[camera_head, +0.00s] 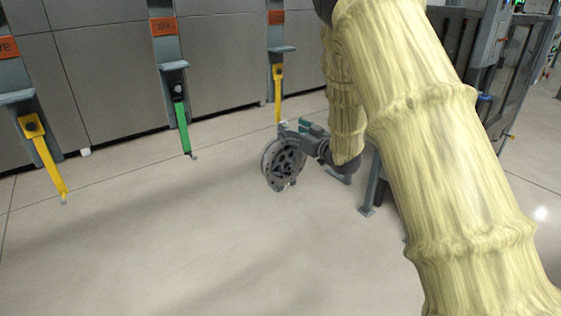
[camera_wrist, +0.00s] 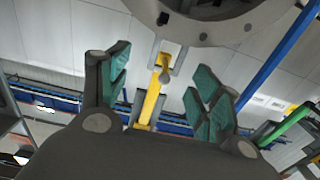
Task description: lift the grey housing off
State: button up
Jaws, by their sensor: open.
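The grey housing (camera_head: 283,164) is a round, flanged part with openings in its face. In the head view it is at the lower end of a yellow hook (camera_head: 278,94), just left of my gripper (camera_head: 303,130). In the wrist view the housing's curved rim (camera_wrist: 215,32) crosses the top. My gripper (camera_wrist: 158,78) is open, with teal pads on both fingers. The yellow hook (camera_wrist: 150,103) shows between the fingers there. I see no finger closed on the housing. Its contact with the hook is hidden.
A green hook (camera_head: 183,127) and another yellow hook (camera_head: 45,155) hang empty to the left, under orange labels. A grey frame (camera_head: 373,185) stands on the floor right of the housing. The floor (camera_head: 140,230) in front and to the left is clear.

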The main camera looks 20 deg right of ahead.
jog(key=shift+a+p+x, duration=0.2)
jog(key=shift+p+x, duration=0.4)
jog(key=shift+x, duration=0.55)
jog(key=shift+a+p+x, duration=0.15)
jog(key=shift+p+x, duration=0.4)
jog(key=shift+x, duration=0.55)
jog(key=shift+w+a+f, duration=0.2)
jog(key=shift+w, duration=0.3)
grip_shut()
jog(key=shift+r, duration=0.1)
